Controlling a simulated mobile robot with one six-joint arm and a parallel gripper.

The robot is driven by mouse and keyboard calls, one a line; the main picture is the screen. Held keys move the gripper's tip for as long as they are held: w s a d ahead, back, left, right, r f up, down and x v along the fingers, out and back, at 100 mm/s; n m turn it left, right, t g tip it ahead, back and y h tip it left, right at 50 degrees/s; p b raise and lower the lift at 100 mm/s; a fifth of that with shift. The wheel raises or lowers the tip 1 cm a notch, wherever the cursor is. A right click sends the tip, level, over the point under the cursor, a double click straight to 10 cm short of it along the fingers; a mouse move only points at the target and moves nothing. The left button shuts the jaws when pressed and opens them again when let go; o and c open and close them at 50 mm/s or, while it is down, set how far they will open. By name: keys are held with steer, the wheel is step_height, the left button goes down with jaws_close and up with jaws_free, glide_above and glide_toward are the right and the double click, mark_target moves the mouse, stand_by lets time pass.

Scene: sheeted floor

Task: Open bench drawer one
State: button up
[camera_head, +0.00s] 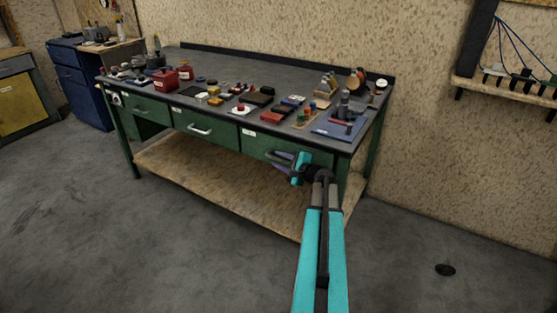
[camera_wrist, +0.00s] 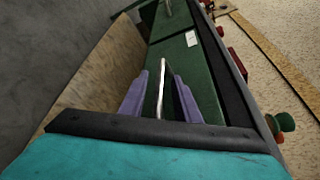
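The workbench has green drawers along its front: a left drawer (camera_head: 150,109), a middle drawer (camera_head: 222,136) and a right drawer (camera_head: 257,147). All look shut, and I cannot read which is drawer one. My gripper (camera_head: 282,167) is at the right drawer's handle (camera_head: 277,155). In the wrist view, the two purple fingers of my gripper (camera_wrist: 163,98) stand apart, one on each side of the pale metal handle (camera_wrist: 183,97). A gap shows beside the handle, so the gripper looks open around it. The exact contact is unclear.
The bench top (camera_head: 222,65) carries many small tools and boxes. A wooden lower shelf (camera_head: 215,183) lies under the drawers. A blue cabinet (camera_head: 80,88) stands at the left and a wall shelf (camera_head: 505,86) at the right.

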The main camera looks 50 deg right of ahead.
steer(key=shift+w, duration=0.35)
jaws_close()
steer(key=shift+a+f, duration=0.1)
steer(key=shift+a, duration=0.1)
